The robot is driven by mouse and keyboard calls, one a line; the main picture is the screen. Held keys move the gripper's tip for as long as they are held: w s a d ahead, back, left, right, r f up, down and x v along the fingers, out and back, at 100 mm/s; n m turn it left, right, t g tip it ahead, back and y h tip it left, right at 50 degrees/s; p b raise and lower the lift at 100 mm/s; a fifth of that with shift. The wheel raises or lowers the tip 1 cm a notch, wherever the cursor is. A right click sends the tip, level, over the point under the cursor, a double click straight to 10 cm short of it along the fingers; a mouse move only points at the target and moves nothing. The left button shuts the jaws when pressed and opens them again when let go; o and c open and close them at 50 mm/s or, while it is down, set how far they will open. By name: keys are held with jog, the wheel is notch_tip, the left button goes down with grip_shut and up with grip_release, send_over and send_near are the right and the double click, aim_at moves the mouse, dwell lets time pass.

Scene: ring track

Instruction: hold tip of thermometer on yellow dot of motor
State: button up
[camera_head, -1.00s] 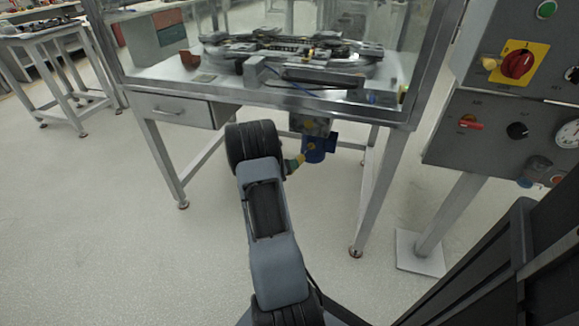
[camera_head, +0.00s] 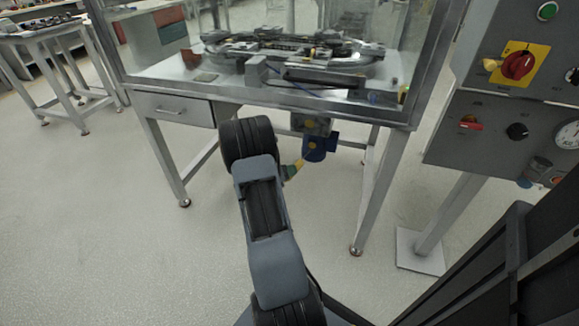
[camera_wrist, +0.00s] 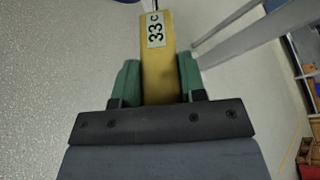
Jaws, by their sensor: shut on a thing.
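The thermometer (camera_wrist: 157,60) is yellow, with a label reading "33 C". My gripper (camera_wrist: 158,80) has its green fingers shut on the thermometer's body. In the wrist view the tip runs out of the top edge. In the head view the yellow thermometer (camera_head: 299,165) shows just right of my dark arm link, pointing up and right. The blue motor (camera_head: 319,147) hangs under the table, close beyond the thermometer. I cannot make out the yellow dot, nor whether the tip touches the motor.
The metal table (camera_head: 290,101) with a glass guard carries the ring track (camera_head: 290,50) above. Its legs stand left and right of my arm, with a drawer (camera_head: 172,109) at left. A grey control panel (camera_head: 500,140) stands at right. The floor in front is clear.

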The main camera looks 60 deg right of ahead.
jog(key=s+a+p, duration=0.2)
jog(key=s+a, duration=0.1)
jog(key=a, duration=0.8)
jog(key=shift+s+a, duration=0.4)
jog(key=shift+w, duration=0.1)
